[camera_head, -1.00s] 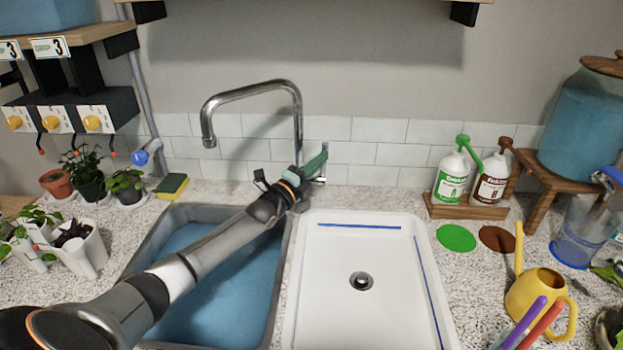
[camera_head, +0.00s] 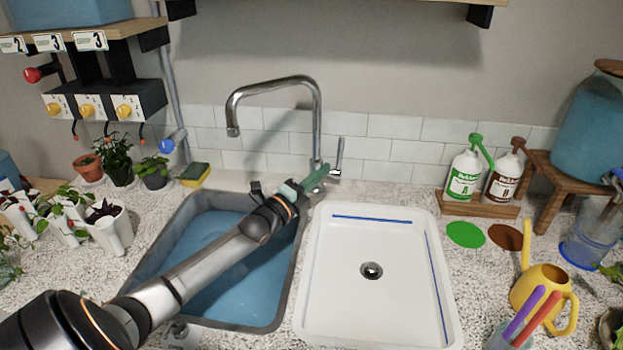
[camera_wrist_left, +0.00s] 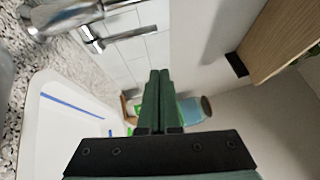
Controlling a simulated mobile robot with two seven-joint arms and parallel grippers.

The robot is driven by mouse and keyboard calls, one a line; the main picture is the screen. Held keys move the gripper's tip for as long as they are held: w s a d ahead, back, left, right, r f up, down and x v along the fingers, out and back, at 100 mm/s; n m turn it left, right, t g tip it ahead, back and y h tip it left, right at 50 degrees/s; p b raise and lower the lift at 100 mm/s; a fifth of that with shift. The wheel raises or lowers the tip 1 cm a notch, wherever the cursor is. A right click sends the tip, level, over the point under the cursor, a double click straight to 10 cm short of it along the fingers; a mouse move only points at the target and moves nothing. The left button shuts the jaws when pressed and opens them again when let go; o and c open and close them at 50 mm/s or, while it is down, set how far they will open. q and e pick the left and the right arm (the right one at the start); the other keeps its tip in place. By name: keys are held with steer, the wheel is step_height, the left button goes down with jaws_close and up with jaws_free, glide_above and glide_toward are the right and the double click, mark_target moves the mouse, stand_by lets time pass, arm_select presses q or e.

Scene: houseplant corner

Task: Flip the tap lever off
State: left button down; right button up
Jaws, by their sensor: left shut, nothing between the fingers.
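The chrome tap (camera_head: 317,125) stands behind the sinks, its spout bent over the left basin. Its lever (camera_head: 339,156) stands upright on the right side of the tap's base. The lever also shows in the left wrist view (camera_wrist_left: 125,35), at the upper left. My left gripper (camera_head: 322,172) is shut and empty, in front of the tap's base, its tips close to the lever's lower part. I cannot tell whether they touch it. In the left wrist view the closed green fingers (camera_wrist_left: 158,78) point past the lever with a gap in the picture. My right gripper is not in view.
The left basin (camera_head: 290,290) holds blue water under my arm. The white right basin (camera_head: 375,315) is empty. A yellow sponge (camera_head: 195,175) and potted plants stand left; bottles (camera_head: 465,172) on a wooden tray and a yellow watering can (camera_head: 545,290) stand right.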

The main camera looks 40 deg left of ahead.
arm_select(q)
steer(key=shift+s+a, duration=0.1)
steer(key=shift+s, duration=1.6)
